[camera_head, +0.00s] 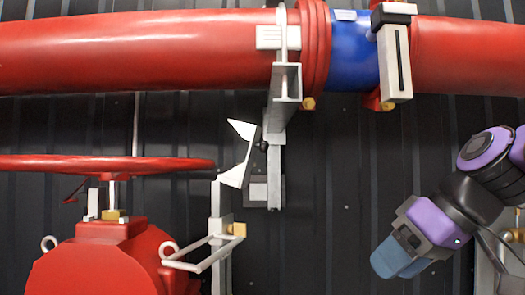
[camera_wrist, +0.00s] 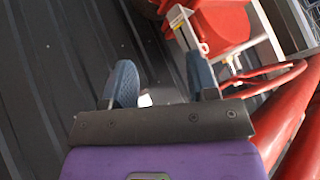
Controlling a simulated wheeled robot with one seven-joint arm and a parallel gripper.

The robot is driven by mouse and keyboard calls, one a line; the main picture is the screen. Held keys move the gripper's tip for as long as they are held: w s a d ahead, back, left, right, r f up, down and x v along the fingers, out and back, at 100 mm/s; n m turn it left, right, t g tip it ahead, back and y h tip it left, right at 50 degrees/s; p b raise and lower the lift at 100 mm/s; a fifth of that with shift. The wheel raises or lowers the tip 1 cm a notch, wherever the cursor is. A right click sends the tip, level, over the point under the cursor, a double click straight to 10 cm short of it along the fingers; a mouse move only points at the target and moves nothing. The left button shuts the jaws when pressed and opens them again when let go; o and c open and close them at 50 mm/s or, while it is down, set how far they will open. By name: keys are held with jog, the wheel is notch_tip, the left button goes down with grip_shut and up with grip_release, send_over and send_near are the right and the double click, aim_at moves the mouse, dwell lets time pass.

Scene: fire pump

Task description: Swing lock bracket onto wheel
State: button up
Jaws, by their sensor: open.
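The red wheel (camera_head: 105,164) shows nearly edge-on at the left in the head view, on a stem above a red pump body. A pale metal lock bracket (camera_head: 238,160), with a pointed plate at its top, stands right of the wheel's rim and apart from it. My gripper (camera_head: 390,262), purple with blue fingers, is at the lower right, well clear of the bracket and pointing down-left. In the wrist view my gripper (camera_wrist: 162,80) is open, its two blue fingers apart. A small white piece shows between them; I cannot tell what it is.
A thick red pipe (camera_head: 150,50) with a blue section (camera_head: 352,50) crosses the top. A grey support (camera_head: 276,125) hangs behind the bracket. The red pump body (camera_head: 105,265) fills the lower left. Dark ribbed wall (camera_head: 330,200) lies clear between bracket and gripper.

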jog(key=w+a+r+n+y, duration=0.4)
jog(key=w+a+r+y, duration=0.15)
jog(key=w+r, duration=0.2)
jog(key=n+t+y, duration=0.3)
jog(key=n+y, duration=0.1)
send_near(267, 147)
jog(key=x, duration=1.1)
jog(key=shift+w+d, duration=0.1)
jog(key=shift+c, duration=0.4)
grip_shut()
jog(key=shift+w+a+r+g+h, duration=0.2)
jog(key=shift+a+r+g+h, duration=0.15)
jog(key=shift+r+g+h, duration=0.3)
